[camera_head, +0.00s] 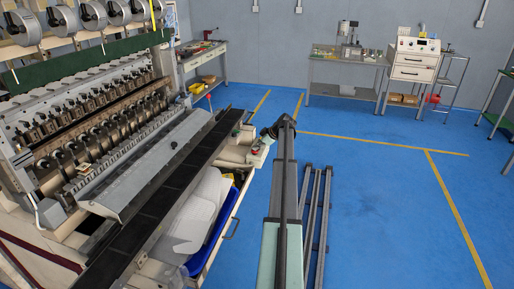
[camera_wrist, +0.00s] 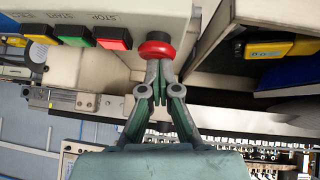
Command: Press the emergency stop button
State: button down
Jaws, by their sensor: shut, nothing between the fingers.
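The emergency stop button (camera_wrist: 156,49) is a round red mushroom head on a dark collar, on the light control box (camera_wrist: 150,15) in the wrist view. My gripper (camera_wrist: 159,68) is shut and empty, with its fingertips together right at the button's lower edge in the picture. I cannot tell whether they touch it or whether the button is pushed in. In the head view my gripper (camera_head: 268,132) is small and dark at the end of my arm, by the machine's near end.
The box also has a square red STOP button (camera_wrist: 113,38), a green START button (camera_wrist: 74,35) and a yellow button (camera_wrist: 40,34) to the left. The coil winder (camera_head: 100,130) fills the left of the head view. Blue floor (camera_head: 370,200) lies open to the right.

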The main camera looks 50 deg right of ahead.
jog(key=r, duration=0.4)
jog(key=shift+s+a+r, duration=0.1)
jog(key=shift+s+a, duration=0.15)
jog(key=shift+a, duration=0.05)
jog(key=b+v, duration=0.2)
jog(key=v, duration=0.7)
jog(key=shift+r, duration=0.3)
jog(key=shift+d, duration=0.1)
